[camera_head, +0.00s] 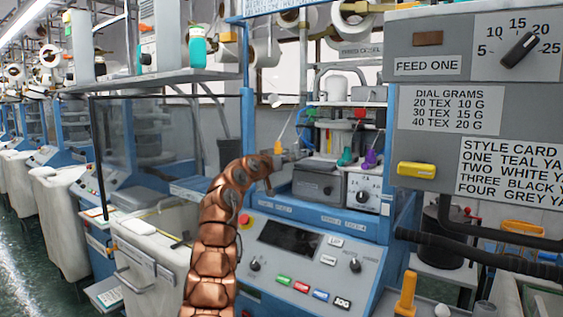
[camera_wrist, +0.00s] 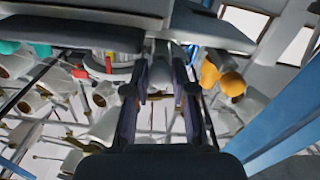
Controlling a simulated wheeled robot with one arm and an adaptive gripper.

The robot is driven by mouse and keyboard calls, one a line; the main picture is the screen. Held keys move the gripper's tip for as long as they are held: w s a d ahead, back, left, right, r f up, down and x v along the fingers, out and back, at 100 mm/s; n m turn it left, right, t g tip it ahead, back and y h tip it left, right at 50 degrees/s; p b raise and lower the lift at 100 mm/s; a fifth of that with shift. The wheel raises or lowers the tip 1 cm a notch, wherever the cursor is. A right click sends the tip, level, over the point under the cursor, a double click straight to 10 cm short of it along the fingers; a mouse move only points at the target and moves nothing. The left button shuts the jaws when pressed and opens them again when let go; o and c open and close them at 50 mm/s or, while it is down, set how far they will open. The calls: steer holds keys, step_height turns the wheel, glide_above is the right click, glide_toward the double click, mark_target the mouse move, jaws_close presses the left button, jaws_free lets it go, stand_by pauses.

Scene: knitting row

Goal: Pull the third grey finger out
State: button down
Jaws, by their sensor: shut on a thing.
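My gripper (camera_head: 292,156) is at the end of my copper arm, at the left side of the knitting machine's yarn feeder row. In the wrist view my gripper (camera_wrist: 164,78) has its dark jaws closed around a narrow grey piece (camera_wrist: 160,50), which looks like a grey finger. Whether it is the third one cannot be told. In the head view the held piece is too small to make out. A teal piece (camera_head: 347,156) and a purple piece (camera_head: 370,159) sit to the right of my gripper.
A grey box (camera_head: 319,187) and a white dial box (camera_head: 364,194) stand just below my gripper. The control panel (camera_head: 310,255) slopes in front. A large grey sign panel (camera_head: 450,100) blocks the right. A blue post (camera_head: 248,110) rises at left.

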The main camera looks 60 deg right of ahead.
steer(key=c, duration=1.4)
jaws_free()
steer(key=shift+f, duration=0.15)
steer(key=o, duration=0.3)
steer(key=shift+w+a, duration=0.1)
steer(key=shift+a, duration=0.2)
steer(key=shift+o, duration=0.8)
steer(key=shift+d, duration=0.1)
steer(key=a, duration=1.2)
steer(key=shift+w, duration=0.15)
